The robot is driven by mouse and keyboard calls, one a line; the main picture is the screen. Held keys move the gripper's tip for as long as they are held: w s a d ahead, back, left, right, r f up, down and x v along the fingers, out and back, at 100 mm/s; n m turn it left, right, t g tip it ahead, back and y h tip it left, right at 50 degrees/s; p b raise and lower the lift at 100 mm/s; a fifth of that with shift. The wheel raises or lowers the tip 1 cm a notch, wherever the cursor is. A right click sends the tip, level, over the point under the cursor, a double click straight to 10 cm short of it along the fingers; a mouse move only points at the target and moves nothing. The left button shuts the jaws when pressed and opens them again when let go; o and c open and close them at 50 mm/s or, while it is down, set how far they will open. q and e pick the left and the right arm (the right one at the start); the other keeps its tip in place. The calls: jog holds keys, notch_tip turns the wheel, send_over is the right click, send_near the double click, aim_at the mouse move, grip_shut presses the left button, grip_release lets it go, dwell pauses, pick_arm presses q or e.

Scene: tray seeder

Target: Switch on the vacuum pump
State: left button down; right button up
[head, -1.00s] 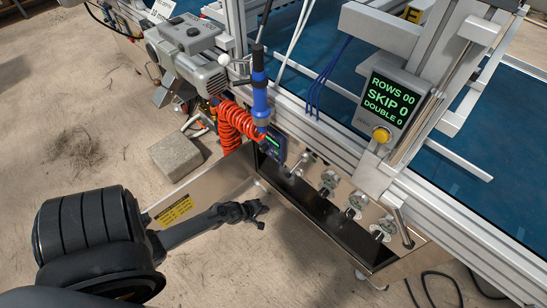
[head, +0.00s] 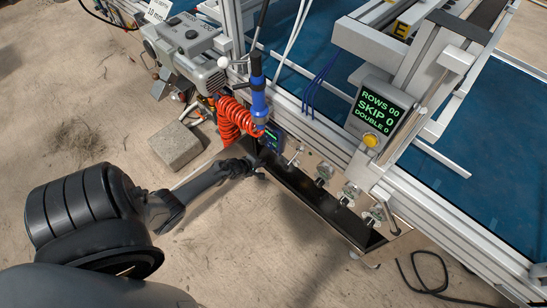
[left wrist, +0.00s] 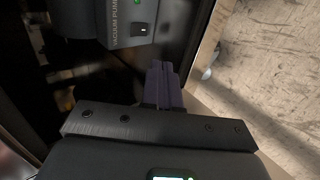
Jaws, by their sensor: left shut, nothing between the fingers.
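The vacuum pump's grey control box (left wrist: 128,12) is at the top of the left wrist view, lettered "VACUUM PUMP". It has a small dark switch (left wrist: 140,30) and a green light at the top edge. In the head view a small dark box with a green display (head: 273,136) hangs beside the red coiled hose; its lettering is too small to read. My left gripper (head: 258,169) is just below and left of that box, shut and empty. In the left wrist view its fingers (left wrist: 163,85) are together, apart from the switch. My right gripper is out of view.
A blue-handled tool (head: 258,98) and a red coiled hose (head: 232,118) hang close above the left gripper. A metal trough (head: 315,205) with several nozzles is to its right. A concrete block (head: 176,148) lies on the floor. A counter display (head: 380,108) is on the machine frame.

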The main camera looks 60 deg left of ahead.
pick_arm(q)
jog(key=b+x, duration=0.9)
jog(key=x, duration=0.1)
jog(key=shift+d+f, duration=0.15)
jog(key=shift+f, duration=0.1)
jog(key=w+b, duration=0.2)
jog(key=shift+w+a+f, duration=0.1)
jog(key=shift+w+a, duration=0.15)
jog(key=shift+a, duration=0.15)
jog(key=shift+w+a+b, duration=0.2)
jog(key=shift+w+b, duration=0.4)
jog(key=shift+w, duration=0.05)
